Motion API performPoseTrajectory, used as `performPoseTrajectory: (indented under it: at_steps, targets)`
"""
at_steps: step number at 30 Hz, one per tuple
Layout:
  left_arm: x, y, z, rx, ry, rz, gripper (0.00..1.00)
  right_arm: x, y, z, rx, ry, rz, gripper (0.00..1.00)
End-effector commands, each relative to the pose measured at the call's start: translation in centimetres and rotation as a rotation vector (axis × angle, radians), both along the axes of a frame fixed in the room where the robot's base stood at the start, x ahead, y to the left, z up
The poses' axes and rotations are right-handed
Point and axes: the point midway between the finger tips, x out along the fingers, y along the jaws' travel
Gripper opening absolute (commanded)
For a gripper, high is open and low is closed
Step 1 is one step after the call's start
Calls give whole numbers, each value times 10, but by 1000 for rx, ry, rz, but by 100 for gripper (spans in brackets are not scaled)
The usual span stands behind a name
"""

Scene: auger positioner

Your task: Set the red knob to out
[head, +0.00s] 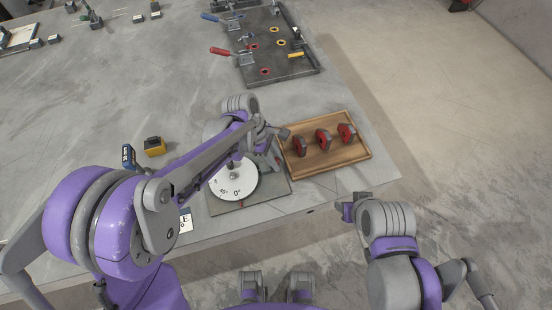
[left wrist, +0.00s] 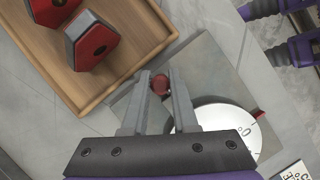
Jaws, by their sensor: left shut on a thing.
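The red knob (left wrist: 160,84) shows in the left wrist view as a small dark-red round end between the tips of my left gripper (left wrist: 160,82). The gripper is shut on it. In the head view my left gripper (head: 270,157) points down beside the white dial, and the arm hides the knob. The white dial (head: 235,183) has black degree marks and lies on a grey square plate (head: 275,190); it also shows in the left wrist view (left wrist: 222,117). My right gripper (head: 349,207) is off the table's front edge, and its jaws are unclear.
A wooden tray (head: 342,168) with red-and-grey blocks stands close right of the dial. A blue tool (head: 128,157) and a yellow block (head: 154,146) lie to the left. A dark fixture board (head: 285,73) with clamps lies farther back. A lettered card (head: 186,221) is near the front edge.

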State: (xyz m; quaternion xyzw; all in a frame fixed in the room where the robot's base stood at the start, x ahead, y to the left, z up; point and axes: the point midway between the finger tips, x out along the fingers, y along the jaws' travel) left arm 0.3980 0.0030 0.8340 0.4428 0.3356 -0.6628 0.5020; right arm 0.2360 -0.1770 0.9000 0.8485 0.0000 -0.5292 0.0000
Motion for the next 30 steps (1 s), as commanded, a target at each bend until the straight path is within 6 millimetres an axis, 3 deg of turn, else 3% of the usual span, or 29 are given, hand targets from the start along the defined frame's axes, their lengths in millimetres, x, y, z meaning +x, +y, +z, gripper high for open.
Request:
performPoseTrajectory:
  at_steps: [9,16,23,24,28,30]
  targets:
    - [0,0,0,0,-1,0,0,0,0,0,0,0,0,50]
    - [6,-19,-1,0,-1,-1,0,-2,0,-8,0,3,0,50]
    - [7,-21,1,-4,-2,0,0,-1,0,-7,0,3,0,50]
    - [7,-21,1,-5,-2,0,34,-1,0,-7,0,3,0,50]
    - [7,-20,1,-3,-1,1,57,-1,0,-7,0,3,0,50]
    - [7,-20,1,-2,0,0,57,-1,0,-7,0,3,0,50]
